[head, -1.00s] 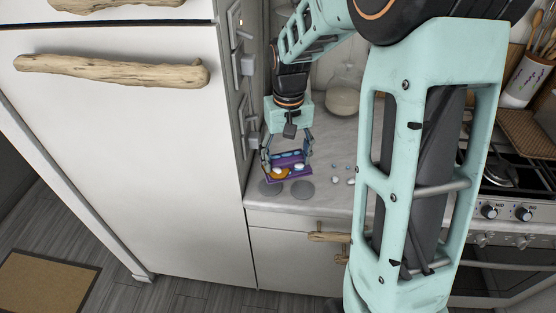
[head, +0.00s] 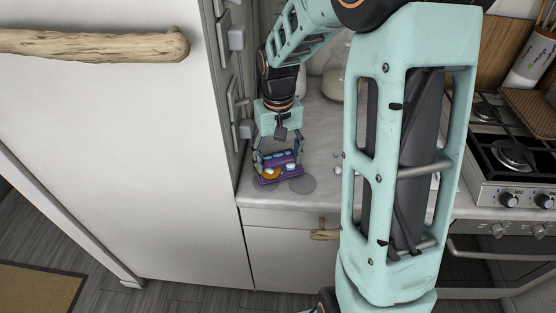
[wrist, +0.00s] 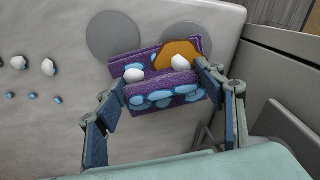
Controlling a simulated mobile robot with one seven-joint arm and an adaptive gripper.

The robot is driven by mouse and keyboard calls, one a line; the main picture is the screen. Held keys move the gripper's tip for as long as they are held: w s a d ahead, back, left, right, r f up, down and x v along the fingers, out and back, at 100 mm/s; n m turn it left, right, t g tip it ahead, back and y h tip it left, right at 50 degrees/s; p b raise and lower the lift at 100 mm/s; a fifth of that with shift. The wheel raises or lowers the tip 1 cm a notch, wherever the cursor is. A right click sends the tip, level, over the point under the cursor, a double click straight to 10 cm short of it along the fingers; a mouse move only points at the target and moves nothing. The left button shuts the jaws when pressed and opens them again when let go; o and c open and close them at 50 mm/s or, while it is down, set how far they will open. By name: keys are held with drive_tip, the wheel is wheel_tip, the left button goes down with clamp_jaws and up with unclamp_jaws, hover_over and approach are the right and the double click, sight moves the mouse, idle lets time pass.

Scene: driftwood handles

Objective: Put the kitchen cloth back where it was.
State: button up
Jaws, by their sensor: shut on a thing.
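The kitchen cloth (head: 281,165) is purple with blue spots and looks folded. It is at the counter's front left, close to the fridge side. My gripper (head: 278,166) is above the counter with its fingers on both sides of the cloth. In the wrist view my gripper (wrist: 160,88) is shut on the cloth (wrist: 165,92), one finger at each end. An orange patch (wrist: 178,54) and two white lumps (wrist: 134,75) show against the cloth; whether they lie on it is unclear. I cannot tell whether the cloth touches the counter.
Two flat grey discs, one on the left (wrist: 113,36) and one on the right (wrist: 187,37), are on the counter (wrist: 50,110) by the cloth. Small white and blue pieces (wrist: 48,67) lie to one side. The fridge (head: 110,130) stands left, the stove (head: 510,160) right.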

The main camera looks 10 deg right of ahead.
sight(279, 158)
drive_tip(key=shift+f+b, duration=0.35)
drive_tip(key=shift+f, duration=0.1)
drive_tip(key=o, duration=1.6)
drive_tip(key=shift+r, duration=0.1)
drive_tip(key=shift+r, duration=0.1)
wheel_tip(279, 158, up, 13)
drive_tip(key=shift+f+p, duration=0.2)
drive_tip(key=shift+p, duration=0.45)
drive_tip(key=shift+w, duration=0.1)
